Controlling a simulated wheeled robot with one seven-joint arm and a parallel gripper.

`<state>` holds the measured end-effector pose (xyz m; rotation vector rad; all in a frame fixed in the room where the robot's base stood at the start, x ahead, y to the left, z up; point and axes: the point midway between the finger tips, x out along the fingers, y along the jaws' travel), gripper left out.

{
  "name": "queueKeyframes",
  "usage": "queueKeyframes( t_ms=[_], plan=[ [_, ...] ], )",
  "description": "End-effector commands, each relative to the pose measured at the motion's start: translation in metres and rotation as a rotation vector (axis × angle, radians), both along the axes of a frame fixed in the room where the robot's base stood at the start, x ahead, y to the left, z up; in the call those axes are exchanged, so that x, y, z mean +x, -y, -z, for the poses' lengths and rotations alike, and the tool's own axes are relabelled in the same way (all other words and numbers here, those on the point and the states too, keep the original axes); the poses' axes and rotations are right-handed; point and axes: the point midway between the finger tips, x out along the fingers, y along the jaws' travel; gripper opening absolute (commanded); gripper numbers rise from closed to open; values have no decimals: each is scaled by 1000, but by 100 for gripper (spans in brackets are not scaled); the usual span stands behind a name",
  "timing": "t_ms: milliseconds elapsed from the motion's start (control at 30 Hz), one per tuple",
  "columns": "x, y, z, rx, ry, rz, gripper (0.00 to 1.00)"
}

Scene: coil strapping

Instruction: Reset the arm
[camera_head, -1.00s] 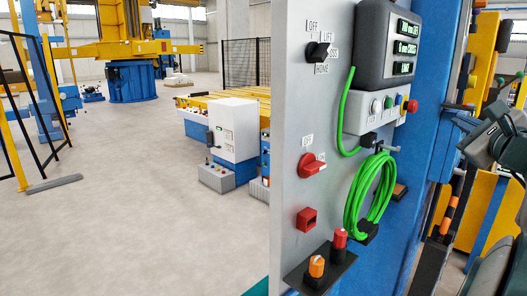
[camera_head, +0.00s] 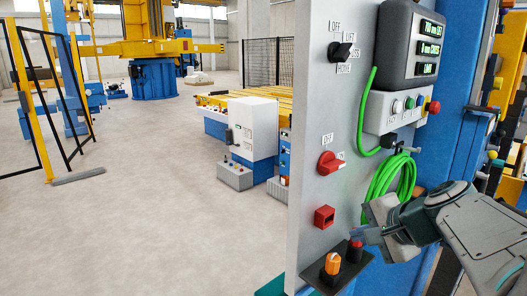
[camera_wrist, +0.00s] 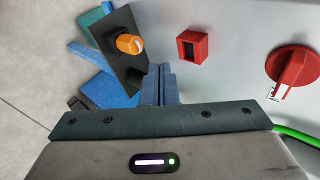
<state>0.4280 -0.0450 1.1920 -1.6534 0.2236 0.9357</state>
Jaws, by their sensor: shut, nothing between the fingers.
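My gripper (camera_head: 362,236) is in front of the lower part of the grey control panel (camera_head: 318,120) in the head view, with my arm reaching in from the right. In the wrist view its two blue fingers (camera_wrist: 159,80) are shut together with nothing between them. They point towards the panel between the orange knob (camera_wrist: 130,43) and the red square socket (camera_wrist: 191,47). Whether the fingertips touch anything I cannot tell.
A red rotary switch (camera_head: 331,163) and a black selector (camera_head: 342,51) stick out from the panel. A dark display box (camera_head: 412,45) is mounted above a button box (camera_head: 395,112). A white cabinet (camera_head: 253,128) stands behind. Open floor (camera_head: 150,210) lies to the left.

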Motion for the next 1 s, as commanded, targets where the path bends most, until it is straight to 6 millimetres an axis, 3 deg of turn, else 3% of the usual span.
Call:
queueKeyframes(
  t_ms=[33,167,300,400,600,1000],
  plan=[
    [-15,-18,18,-84,-39,-98,0],
    [-58,-44,61,-324,-129,-354,0],
    [-99,-53,96,-566,-194,-615,0],
    [-120,-52,112,-703,-220,-760,0],
    [-137,-48,126,-844,-240,-906,0],
    [-138,-46,127,-856,-243,-916,0]
  ],
)
